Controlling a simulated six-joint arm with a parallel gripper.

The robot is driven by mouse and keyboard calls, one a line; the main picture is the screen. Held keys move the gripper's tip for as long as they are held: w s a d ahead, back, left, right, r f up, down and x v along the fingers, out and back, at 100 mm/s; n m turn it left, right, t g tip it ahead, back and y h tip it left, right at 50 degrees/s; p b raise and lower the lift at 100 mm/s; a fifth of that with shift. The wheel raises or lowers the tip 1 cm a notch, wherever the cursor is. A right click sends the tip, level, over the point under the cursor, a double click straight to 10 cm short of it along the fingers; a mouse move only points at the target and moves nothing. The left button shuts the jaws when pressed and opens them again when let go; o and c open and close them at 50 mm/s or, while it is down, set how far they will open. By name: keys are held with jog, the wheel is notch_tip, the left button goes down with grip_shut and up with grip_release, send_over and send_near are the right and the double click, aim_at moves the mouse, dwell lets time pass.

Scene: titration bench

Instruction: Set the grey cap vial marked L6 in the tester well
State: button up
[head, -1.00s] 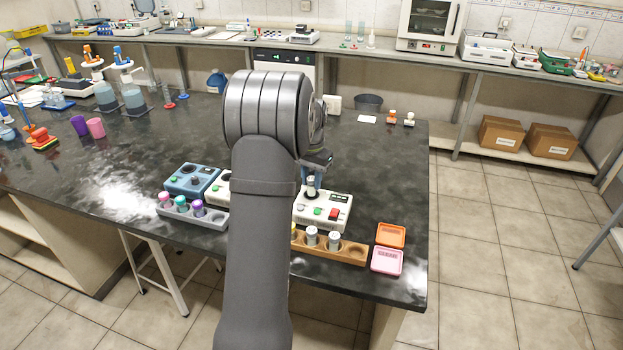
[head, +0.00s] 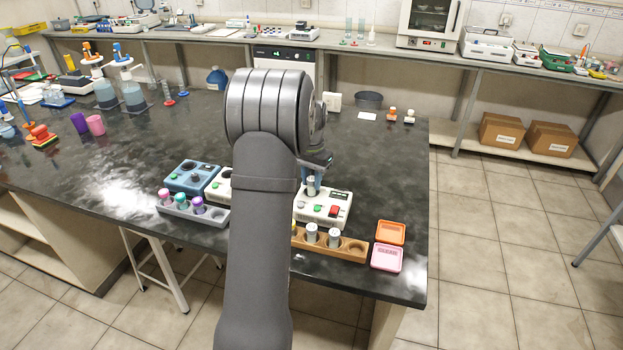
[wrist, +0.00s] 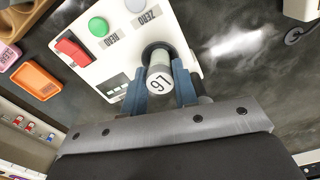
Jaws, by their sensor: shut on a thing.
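My gripper (wrist: 160,80) is shut on a grey cap vial (wrist: 160,77), with one blue finger on each side. The cap's mark appears upside down in the wrist view and seems to be L6. The vial is at the dark round well of the white tester (wrist: 113,55); I cannot tell how deep it sits. In the head view the gripper (head: 314,168) is above the tester (head: 330,208), and the vial (head: 311,186) looks upright below it.
A wooden rack (head: 350,257) with grey-capped vials stands in front of the tester. An orange dish (head: 390,232) and a pink dish (head: 387,258) lie to its right. A grey rack (head: 213,218) and a blue device (head: 188,178) stand left of my arm.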

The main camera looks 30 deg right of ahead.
jog(key=shift+f, duration=0.8)
jog(key=o, duration=0.9)
jog(key=shift+o, duration=0.4)
jog(key=o, duration=0.3)
jog(key=shift+r, duration=3)
jog(key=shift+f, duration=0.1)
